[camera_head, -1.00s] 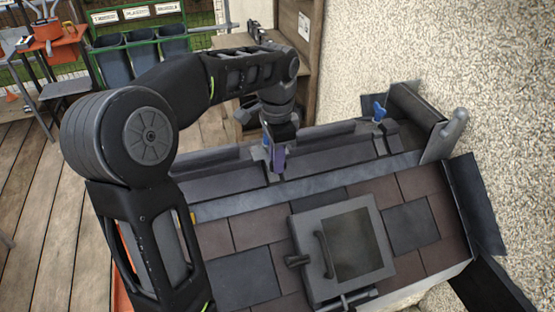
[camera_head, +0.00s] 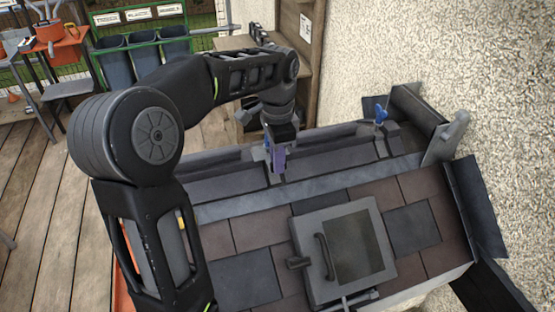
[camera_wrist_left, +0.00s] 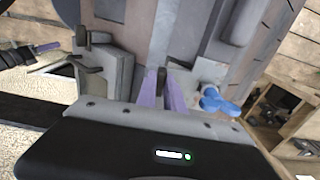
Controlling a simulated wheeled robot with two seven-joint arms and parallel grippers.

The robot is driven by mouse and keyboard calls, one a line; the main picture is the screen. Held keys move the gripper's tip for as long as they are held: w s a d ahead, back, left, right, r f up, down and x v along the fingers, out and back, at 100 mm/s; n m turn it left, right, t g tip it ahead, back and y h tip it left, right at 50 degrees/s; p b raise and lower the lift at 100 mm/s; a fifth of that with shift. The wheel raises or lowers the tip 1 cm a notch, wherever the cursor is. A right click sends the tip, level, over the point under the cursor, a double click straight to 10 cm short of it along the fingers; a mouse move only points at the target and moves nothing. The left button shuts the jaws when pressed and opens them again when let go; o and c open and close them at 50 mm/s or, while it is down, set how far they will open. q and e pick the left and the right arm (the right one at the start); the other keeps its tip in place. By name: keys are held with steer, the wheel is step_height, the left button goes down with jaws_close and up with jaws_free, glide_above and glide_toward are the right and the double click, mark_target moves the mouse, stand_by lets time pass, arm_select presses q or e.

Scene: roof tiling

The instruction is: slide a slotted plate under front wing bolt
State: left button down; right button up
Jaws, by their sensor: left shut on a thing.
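My left gripper (camera_head: 278,162), with purple fingers, points down at the upper edge of the tiled roof. In the left wrist view its fingers (camera_wrist_left: 161,92) are shut on a small dark tab (camera_wrist_left: 162,77), seemingly the slotted plate; its outline and slot are mostly hidden. A blue wing bolt (camera_wrist_left: 219,103) stands just right of the fingers there, by a light grey piece (camera_wrist_left: 208,72). I cannot tell whether the plate is under it. Another blue wing bolt (camera_head: 381,114) stands farther right along the roof in the head view. My right gripper is not in view.
The roof has brown and dark tiles, a grey metal strip (camera_head: 310,184) and a hatch window (camera_head: 352,246). A pebbled wall (camera_head: 440,60) closes the right side. A wooden shelf (camera_head: 302,45) stands behind the arm.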

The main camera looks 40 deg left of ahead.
arm_select(q)
steer(key=shift+w+a, duration=0.1)
stand_by(0.5)
steer(key=c, duration=1.4)
jaws_free()
